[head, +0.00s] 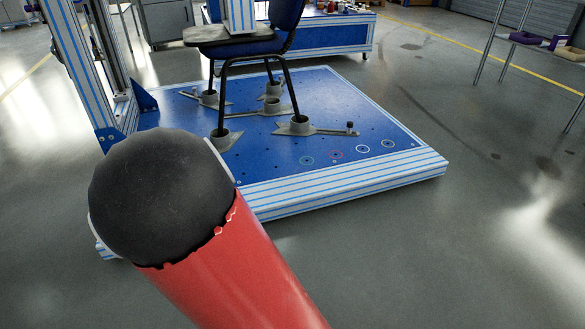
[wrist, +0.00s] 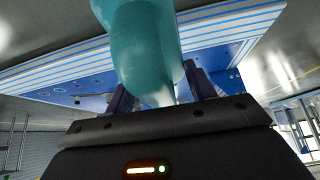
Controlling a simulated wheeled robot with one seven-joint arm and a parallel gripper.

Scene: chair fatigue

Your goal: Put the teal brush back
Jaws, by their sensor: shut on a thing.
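The teal brush (wrist: 148,45) fills the upper middle of the wrist view, large and close to the camera. Only part of it shows; its upper end runs out of the picture. My gripper (wrist: 160,92) is shut on it, with a dark finger on each side. In the head view neither the brush nor my gripper shows; my red and black arm covers the lower left. No place for the brush can be made out for certain.
A blue platform with a striped edge (head: 350,190) bears a chair (head: 245,40) clamped by grey feet. Several coloured rings mark its front right. A stand (head: 555,45) at right holds a purple thing (head: 527,38).

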